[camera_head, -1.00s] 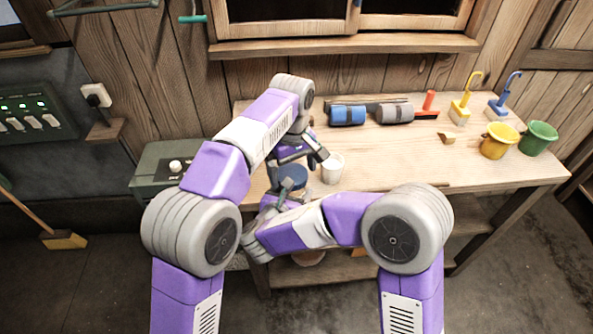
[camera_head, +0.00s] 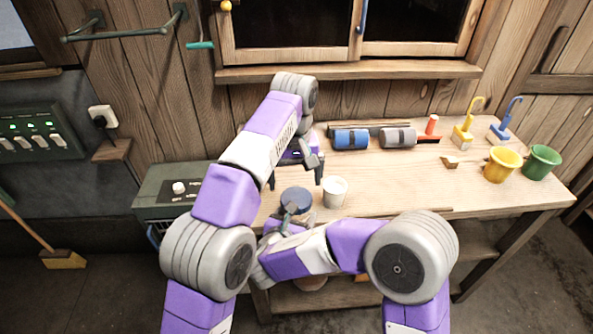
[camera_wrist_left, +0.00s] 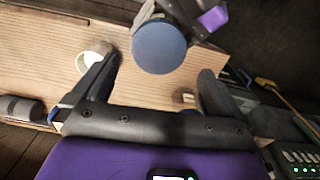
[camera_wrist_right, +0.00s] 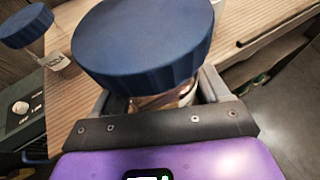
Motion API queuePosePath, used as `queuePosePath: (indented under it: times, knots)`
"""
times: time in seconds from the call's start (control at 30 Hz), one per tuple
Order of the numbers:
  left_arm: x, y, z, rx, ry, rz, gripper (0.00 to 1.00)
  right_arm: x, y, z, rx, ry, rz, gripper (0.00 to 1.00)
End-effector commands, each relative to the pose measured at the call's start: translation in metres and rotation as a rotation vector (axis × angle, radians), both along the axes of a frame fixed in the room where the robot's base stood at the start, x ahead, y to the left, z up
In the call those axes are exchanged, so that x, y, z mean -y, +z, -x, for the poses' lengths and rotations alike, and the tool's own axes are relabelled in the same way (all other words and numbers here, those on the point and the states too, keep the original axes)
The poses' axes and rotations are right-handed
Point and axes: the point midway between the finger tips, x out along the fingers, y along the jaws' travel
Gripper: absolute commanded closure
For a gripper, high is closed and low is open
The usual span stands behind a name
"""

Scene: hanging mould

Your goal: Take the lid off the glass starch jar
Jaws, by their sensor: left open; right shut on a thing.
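The glass jar with a round dark blue lid (camera_head: 297,200) stands out over the near left part of the bench. The lid sits on the jar's top. In the right wrist view the lid (camera_wrist_right: 143,42) hides most of the jar; some clear glass (camera_wrist_right: 168,98) shows below it. My right gripper is shut on the jar's glass body under the lid. My left gripper (camera_head: 296,176) is open and empty, just beyond the lid. In the left wrist view the lid (camera_wrist_left: 160,47) appears between and ahead of the open fingers, apart from both.
A white cup (camera_head: 335,192) stands close to the right of the jar. A second blue-lidded jar (camera_wrist_right: 28,25) shows in the right wrist view. Rollers (camera_head: 398,138) lie at the bench's back; yellow (camera_head: 501,165) and green (camera_head: 541,163) buckets stand right. The bench's middle is clear.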

Motion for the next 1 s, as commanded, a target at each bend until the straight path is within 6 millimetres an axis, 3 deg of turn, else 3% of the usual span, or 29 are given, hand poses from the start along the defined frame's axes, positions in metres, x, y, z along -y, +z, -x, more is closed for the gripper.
queuePosePath:
  times: [0.3, 0.5, 0.77, 1.0]
  knots:
    - [0.002, 0.016, 0.001, -0.006, -0.541, 0.004, 0.00, 0.000, 0.000, 0.000, 0.001, 0.000, -0.001, 1.00]
    - [0.004, 0.023, 0.002, -0.008, -0.771, 0.007, 0.00, 0.000, 0.000, 0.000, 0.001, 0.000, -0.001, 1.00]
    - [0.004, 0.023, 0.003, -0.011, -0.859, 0.006, 0.00, 0.000, 0.000, 0.000, 0.001, 0.000, 0.000, 1.00]
    - [0.004, 0.004, 0.004, -0.013, -0.858, 0.008, 0.00, 0.000, 0.000, 0.000, 0.001, 0.000, 0.000, 1.00]
